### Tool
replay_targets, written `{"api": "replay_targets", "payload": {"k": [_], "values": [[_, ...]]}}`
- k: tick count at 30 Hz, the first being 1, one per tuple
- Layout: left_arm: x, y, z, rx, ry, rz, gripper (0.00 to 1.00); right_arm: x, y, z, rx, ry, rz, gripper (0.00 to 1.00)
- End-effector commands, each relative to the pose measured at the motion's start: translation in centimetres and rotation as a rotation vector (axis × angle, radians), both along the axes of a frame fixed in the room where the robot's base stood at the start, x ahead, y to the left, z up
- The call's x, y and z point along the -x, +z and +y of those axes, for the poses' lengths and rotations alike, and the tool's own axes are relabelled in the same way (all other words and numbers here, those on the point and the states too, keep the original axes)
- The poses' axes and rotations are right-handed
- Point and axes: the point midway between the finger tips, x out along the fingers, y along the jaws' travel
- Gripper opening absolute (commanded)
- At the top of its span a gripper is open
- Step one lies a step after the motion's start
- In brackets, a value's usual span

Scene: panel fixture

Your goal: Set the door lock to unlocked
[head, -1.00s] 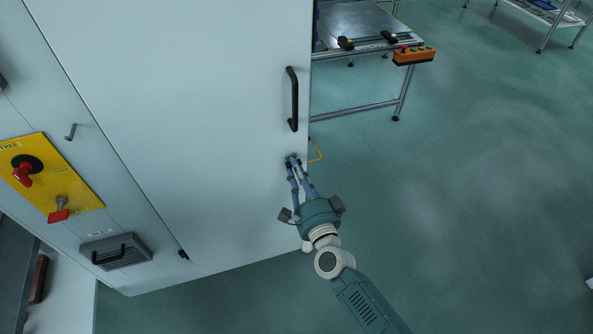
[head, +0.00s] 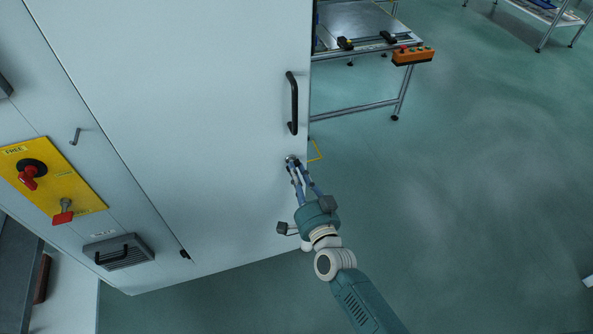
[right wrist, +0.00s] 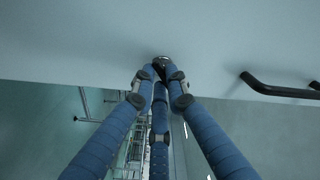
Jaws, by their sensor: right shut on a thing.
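The door (head: 190,130) is a large pale panel that fills the left and middle of the head view. The door lock (head: 289,158) is a small round metal piece near the door's right edge, below the black handle. It also shows in the right wrist view (right wrist: 162,61), mostly hidden by my fingertips, so I cannot read its setting. My right gripper (head: 294,164) has its blue fingers closed together on the lock, pointing into the door face. My left gripper is in neither view.
The black door handle (head: 294,103) is just above the lock. A yellow panel (head: 45,182) with red knobs and a vent (head: 118,251) are at the left. A metal table (head: 368,25) with an orange button box (head: 412,56) stands behind. The floor to the right is free.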

Motion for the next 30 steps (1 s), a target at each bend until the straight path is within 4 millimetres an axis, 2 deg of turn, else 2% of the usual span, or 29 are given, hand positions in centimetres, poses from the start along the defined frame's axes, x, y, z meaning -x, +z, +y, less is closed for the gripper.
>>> {"api": "replay_targets", "payload": {"k": [18,30], "values": [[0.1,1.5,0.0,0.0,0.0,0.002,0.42,-0.1,0.3,-0.2,0.555,-0.002,-0.181,0.0],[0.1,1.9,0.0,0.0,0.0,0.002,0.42,-0.1,0.4,-0.3,0.828,-0.002,-0.27,0.0]]}}
